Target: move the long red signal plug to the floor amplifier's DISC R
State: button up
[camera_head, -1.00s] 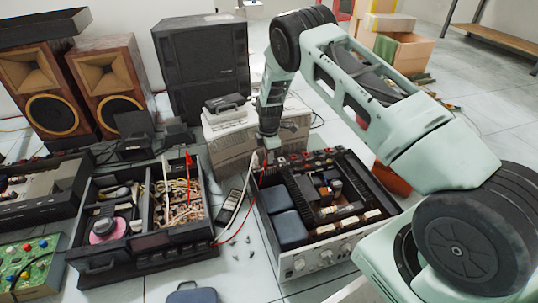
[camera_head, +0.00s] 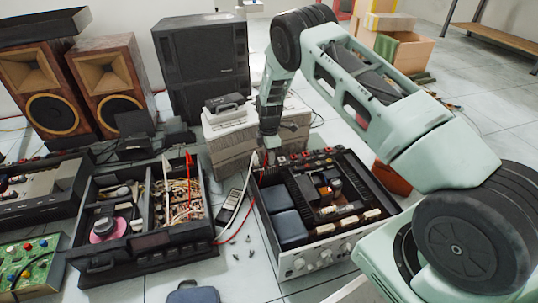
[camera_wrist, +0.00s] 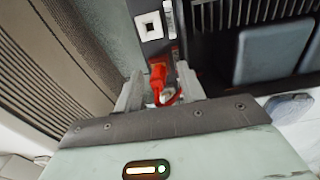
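The floor amplifier (camera_head: 318,256) stands open-topped at centre right, with a row of jacks along its back edge. My gripper (camera_head: 268,153) points down at the left end of that row. In the wrist view, a red plug (camera_wrist: 158,82) lies between the two fingers of my gripper (camera_wrist: 160,85), with visible gaps on both sides, so the gripper looks open around it. A red cable (camera_head: 245,213) runs from the gripper area down along the amplifier's left side. Whether the plug is seated in a jack is hidden, and the jack labels are unreadable.
An open black unit (camera_head: 150,240) with upright red and white leads stands to the left. A beige case (camera_head: 232,150) is close behind the gripper. A small remote-like device (camera_head: 229,204) and several loose small parts lie on the floor between the units.

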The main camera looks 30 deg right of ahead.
notch_tip(320, 180, up, 22)
jog(key=p, duration=1.2)
jog(key=shift+p, duration=0.4)
jog(key=shift+r, duration=0.1)
